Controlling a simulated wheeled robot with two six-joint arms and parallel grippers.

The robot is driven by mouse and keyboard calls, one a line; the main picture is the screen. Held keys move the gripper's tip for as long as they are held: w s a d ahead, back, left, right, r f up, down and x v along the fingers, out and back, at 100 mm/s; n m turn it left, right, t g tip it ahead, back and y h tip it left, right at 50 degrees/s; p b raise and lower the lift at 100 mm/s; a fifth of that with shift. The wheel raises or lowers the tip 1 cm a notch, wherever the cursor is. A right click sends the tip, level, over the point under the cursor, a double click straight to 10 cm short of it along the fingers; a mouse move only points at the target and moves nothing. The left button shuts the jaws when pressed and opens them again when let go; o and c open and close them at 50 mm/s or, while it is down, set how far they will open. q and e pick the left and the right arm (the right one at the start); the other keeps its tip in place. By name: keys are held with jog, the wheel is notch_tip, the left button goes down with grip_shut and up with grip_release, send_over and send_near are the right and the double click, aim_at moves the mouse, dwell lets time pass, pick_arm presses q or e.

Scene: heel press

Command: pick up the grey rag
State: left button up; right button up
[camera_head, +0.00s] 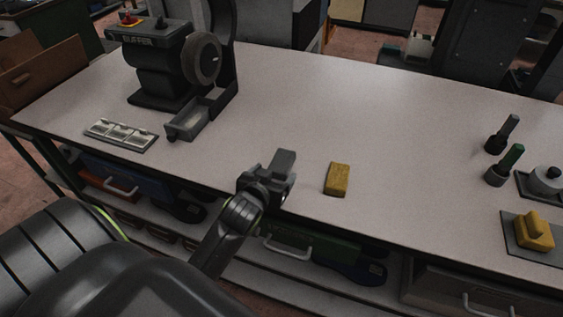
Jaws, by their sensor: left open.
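I cannot make out a grey rag anywhere in the head view. My left gripper (283,172) is over the front part of the pale workbench top (330,110), seen from behind. It is open, and I see nothing held in it, though its own body hides part of the jaws. A yellow-brown block (337,179) lies on the bench a little to the right of the gripper, apart from it. My right gripper is not in view.
A buffer machine (158,70) with a grey wheel stands at the back left, near a metal tray (121,135). At the right are dark tools with upright handles (502,134) and a yellow piece (535,232) on a dark plate. The bench middle is clear.

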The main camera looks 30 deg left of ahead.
aim_at(277, 168)
pick_arm(q)
jog(key=shift+p+x, duration=0.45)
jog(key=shift+x, duration=1.7)
jog(key=shift+r, duration=0.1)
jog(key=c, duration=1.1)
jog(key=shift+o, duration=0.2)
jog(key=shift+r, duration=0.1)
